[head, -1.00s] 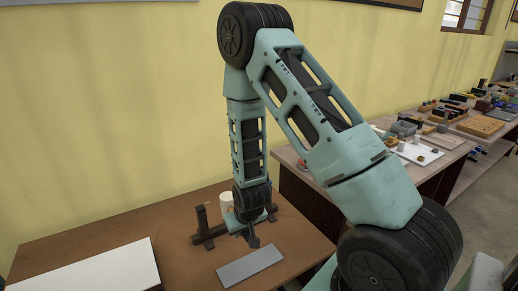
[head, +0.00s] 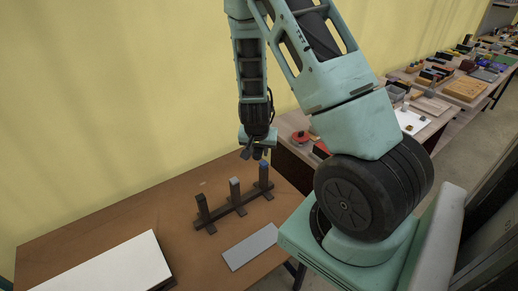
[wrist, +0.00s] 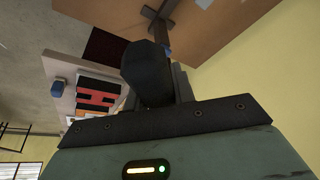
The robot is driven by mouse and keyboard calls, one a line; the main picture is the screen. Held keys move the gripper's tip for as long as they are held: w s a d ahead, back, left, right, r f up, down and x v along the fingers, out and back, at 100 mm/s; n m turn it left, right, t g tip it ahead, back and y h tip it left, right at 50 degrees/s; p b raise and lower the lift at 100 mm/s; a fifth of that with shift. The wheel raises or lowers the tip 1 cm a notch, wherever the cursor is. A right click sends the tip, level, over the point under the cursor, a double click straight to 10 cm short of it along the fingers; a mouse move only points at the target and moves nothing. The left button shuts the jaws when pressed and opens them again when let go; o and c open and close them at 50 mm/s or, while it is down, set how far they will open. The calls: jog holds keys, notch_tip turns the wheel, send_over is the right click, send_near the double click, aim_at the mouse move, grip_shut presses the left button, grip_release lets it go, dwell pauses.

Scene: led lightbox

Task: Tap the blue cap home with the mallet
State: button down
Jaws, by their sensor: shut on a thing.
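In the head view, a dark wooden stand (head: 228,211) on the brown table carries three upright posts. The blue cap (head: 264,164) tops the right post; a grey top shows on the middle one. My gripper (head: 257,150) is shut and hangs just above and slightly left of the blue cap, apparently apart from it. A dark piece at its tips, seemingly the mallet (head: 246,153), is in its grip. In the wrist view the dark, blunt mallet (wrist: 148,72) fills the middle and hides part of the stand. How its head is turned is hard to tell.
A grey plate (head: 250,247) lies in front of the stand. A large white panel (head: 100,266) lies at the table's front left. A yellow wall (head: 110,110) stands close behind. Other benches (head: 430,108) with loose items stand at the right.

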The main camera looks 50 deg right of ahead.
notch_tip(320, 180, down, 7)
jog(key=b, duration=0.6)
jog(key=shift+r, duration=0.1)
dwell(0.7)
notch_tip(320, 180, up, 4)
jog(key=p, duration=0.2)
jog(key=shift+f+p, duration=0.25)
jog(key=shift+p, duration=0.1)
notch_tip(320, 180, down, 10)
jog(key=b, duration=0.9)
notch_tip(320, 180, up, 7)
jog(key=p, duration=0.6)
jog(key=shift+r, duration=0.1)
